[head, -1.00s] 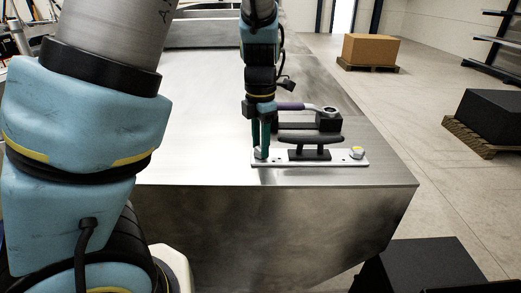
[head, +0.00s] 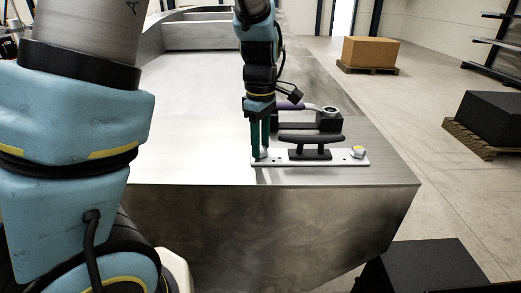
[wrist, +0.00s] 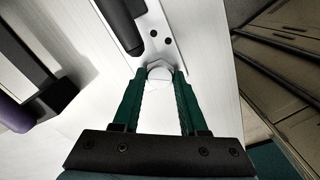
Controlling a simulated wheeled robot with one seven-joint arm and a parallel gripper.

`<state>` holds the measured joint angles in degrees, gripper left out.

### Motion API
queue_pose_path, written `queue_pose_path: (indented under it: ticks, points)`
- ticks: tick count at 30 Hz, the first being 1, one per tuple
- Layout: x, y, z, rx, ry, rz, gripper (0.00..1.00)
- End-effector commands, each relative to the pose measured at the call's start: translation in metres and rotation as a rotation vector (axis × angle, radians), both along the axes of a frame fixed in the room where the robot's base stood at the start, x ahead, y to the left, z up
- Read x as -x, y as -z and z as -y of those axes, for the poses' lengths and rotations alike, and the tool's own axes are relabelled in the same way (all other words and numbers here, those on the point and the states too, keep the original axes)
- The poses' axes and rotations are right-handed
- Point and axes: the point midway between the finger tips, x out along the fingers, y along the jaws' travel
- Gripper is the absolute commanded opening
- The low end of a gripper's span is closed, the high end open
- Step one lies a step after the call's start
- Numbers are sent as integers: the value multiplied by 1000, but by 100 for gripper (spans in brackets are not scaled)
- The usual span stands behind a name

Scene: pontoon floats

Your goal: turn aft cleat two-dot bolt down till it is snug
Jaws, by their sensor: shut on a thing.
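The cleat (head: 310,141) is a dark horn on a pale base plate (head: 335,160) near the deck's end; it also shows in the wrist view (wrist: 120,22). The bolt (wrist: 159,74) at the plate's left end has a pale hex head, with two dark dots on the plate beside it. My gripper (head: 261,153) points down over this bolt, its green fingers shut on the head's sides. Whether the head sits flush on the plate cannot be told. A second bolt (head: 358,151), with a yellowish mark, is at the plate's right end.
A purple-handled wrench (head: 325,109) lies on a dark block (head: 328,123) just behind the cleat. The metal deck (head: 200,120) is bare to the left. Its edge drops off in front and at right. A black box (head: 425,265) stands below at front right.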

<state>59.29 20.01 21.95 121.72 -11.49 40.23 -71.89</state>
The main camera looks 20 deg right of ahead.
Motion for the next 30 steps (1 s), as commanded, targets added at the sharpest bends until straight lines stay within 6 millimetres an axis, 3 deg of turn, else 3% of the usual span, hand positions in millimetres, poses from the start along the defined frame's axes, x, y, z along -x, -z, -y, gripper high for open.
queue_pose_path:
  ticks: [5, 19, 20, 25, 30]
  points:
    - [-1, 2, -1, -1, 98, -1, 0]
    - [-1, 2, -1, 0, 851, 1, 0]
    - [-1, 1, -1, -1, 841, 0, 46]
    - [-1, 1, -1, -1, 836, 0, 65]
    - [0, 1, 0, 0, 835, 1, 65]
